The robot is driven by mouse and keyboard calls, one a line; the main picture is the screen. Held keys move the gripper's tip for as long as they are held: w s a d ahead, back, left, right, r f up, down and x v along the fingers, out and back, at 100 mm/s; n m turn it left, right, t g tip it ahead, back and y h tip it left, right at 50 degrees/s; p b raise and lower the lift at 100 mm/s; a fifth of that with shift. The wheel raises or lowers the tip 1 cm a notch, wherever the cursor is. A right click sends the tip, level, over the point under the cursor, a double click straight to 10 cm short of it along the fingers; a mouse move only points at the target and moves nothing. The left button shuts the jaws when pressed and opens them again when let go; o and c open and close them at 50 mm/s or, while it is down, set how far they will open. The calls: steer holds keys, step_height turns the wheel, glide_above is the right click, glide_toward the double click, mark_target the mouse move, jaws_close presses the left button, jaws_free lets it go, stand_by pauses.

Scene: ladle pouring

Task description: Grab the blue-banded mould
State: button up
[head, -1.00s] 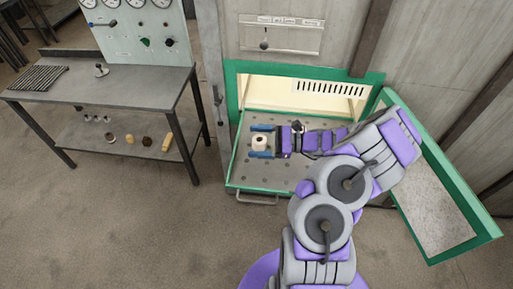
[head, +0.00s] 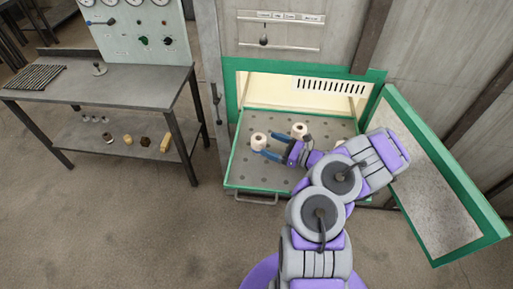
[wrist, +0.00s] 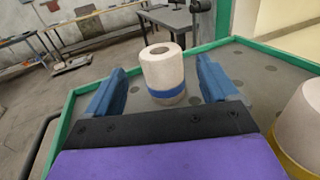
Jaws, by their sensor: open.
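The blue-banded mould (wrist: 163,75) is a pale upright cylinder with a hole in its top and a blue band near its base. My gripper (wrist: 162,88) is open, with one blue finger on each side of the mould in the wrist view. In the head view the fingers (head: 267,144) reach toward it from the right. The mould appears at or just beyond the fingertips; contact cannot be told.
A second pale mould with a yellow band (wrist: 300,125) stands right of my gripper, also in the head view (head: 298,130). The tray (head: 245,180) has a green rim. An open green door (head: 440,195) is at right. A metal workbench (head: 110,82) stands left.

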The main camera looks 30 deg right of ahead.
mark_target(256, 137)
steer(key=shift+w+f, duration=0.15)
steer(key=shift+w, duration=1)
steer(key=w+a, duration=0.1)
steer(key=w+a+b, duration=0.1)
steer(key=a, duration=0.1)
steer(key=w+a+b, duration=0.1)
steer(key=a, duration=0.1)
steer(key=shift+w, duration=0.3)
steer(key=shift+w+b, duration=0.25)
steer(key=shift+b, duration=0.05)
steer(key=shift+d, duration=0.6)
steer(key=shift+a, duration=0.6)
steer(key=c, duration=0.7)
steer(key=shift+d, duration=0.25)
steer(key=c, duration=0.5)
steer(key=shift+d, duration=0.15)
